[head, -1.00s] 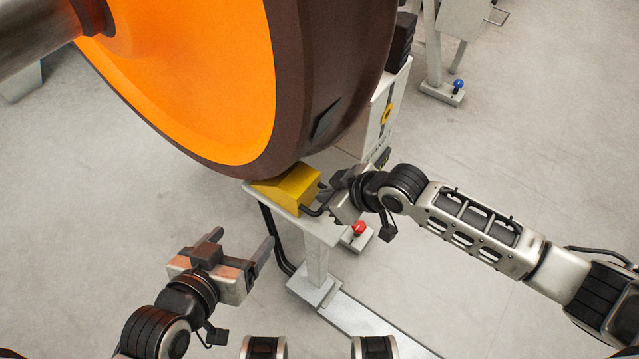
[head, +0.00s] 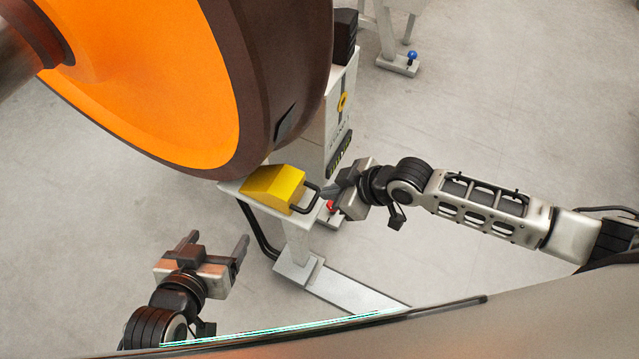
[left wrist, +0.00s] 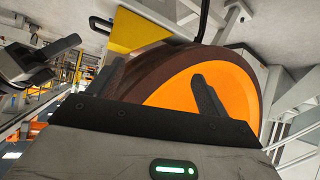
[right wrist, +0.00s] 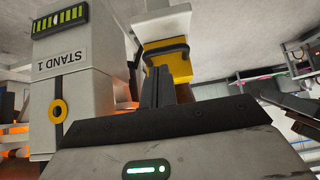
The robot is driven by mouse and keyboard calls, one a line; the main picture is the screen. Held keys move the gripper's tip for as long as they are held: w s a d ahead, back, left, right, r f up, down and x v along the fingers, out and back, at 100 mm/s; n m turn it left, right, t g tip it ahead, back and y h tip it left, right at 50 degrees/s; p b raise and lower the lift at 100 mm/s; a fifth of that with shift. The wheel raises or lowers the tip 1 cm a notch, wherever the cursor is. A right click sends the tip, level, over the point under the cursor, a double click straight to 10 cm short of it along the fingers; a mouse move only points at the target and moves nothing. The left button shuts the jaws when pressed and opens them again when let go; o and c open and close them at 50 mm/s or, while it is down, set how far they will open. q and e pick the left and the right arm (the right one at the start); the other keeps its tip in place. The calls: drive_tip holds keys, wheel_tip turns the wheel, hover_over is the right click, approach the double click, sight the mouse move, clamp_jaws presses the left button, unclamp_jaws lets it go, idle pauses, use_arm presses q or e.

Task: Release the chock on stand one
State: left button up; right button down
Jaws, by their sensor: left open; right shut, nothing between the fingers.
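The yellow chock (head: 273,187) with its black loop handle (head: 306,198) sits on the pale bracket of stand one, beside the big wheel's brown rim (head: 262,90). A narrow gap seems to show between chock and rim. My right gripper (head: 333,191) is shut and empty at the handle's right side; I cannot tell if it touches it. In the right wrist view its closed fingers (right wrist: 165,88) stand before the chock (right wrist: 172,66). My left gripper (head: 216,246) is open and empty, below and left of the bracket. The chock also shows in the left wrist view (left wrist: 132,32).
The stand's white housing (right wrist: 75,95), labelled STAND 1, rises beside the chock with a yellow ring (head: 343,102). A red knob (head: 331,206) is low behind my right gripper. A blue knob (head: 412,56) stands at another stand's foot. Open floor lies right.

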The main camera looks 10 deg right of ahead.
drive_tip(key=p+v, duration=0.3)
drive_tip(key=v, duration=0.2)
drive_tip(key=shift+r, duration=0.25)
drive_tip(key=shift+a, duration=0.15)
